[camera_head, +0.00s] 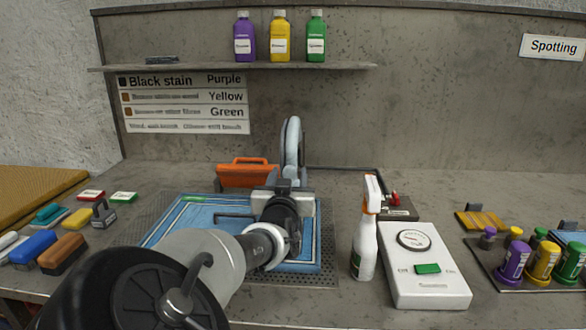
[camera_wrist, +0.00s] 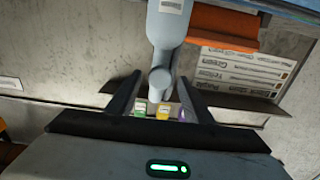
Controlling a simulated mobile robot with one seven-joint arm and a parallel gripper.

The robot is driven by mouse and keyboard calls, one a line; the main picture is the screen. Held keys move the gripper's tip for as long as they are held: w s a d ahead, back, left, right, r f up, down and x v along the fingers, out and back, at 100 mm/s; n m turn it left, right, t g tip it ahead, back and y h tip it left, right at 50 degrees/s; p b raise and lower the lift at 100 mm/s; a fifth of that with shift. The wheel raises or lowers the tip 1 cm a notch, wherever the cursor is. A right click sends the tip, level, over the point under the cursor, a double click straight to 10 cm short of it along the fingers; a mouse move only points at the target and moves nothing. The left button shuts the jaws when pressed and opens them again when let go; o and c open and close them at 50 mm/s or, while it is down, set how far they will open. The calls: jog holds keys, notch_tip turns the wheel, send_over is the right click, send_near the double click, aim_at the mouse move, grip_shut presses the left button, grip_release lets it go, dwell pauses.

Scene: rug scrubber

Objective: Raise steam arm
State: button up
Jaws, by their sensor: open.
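The steam arm (camera_head: 291,142) is a pale grey-blue curved piece standing upright behind the blue rug (camera_head: 185,222) in the head view. In the wrist view, which is turned over, the steam arm (camera_wrist: 168,28) reaches down from the top edge and its narrower end lies between my fingers. My gripper (camera_head: 284,186) is over the rug's back part, just in front of the steam arm. The wrist view shows my gripper (camera_wrist: 160,82) open, with a finger on either side of the arm; I cannot tell whether either touches it. My own arm hides the rug's middle.
An orange-handled piece (camera_head: 247,173) stands left of the steam arm. A spray bottle (camera_head: 365,235) and a white control box (camera_head: 424,266) with a green switch stand right. Brushes (camera_head: 34,246) lie left. Bottles stand on the wall shelf (camera_head: 180,68) above.

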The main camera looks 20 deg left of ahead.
jog(key=shift+w, duration=0.25)
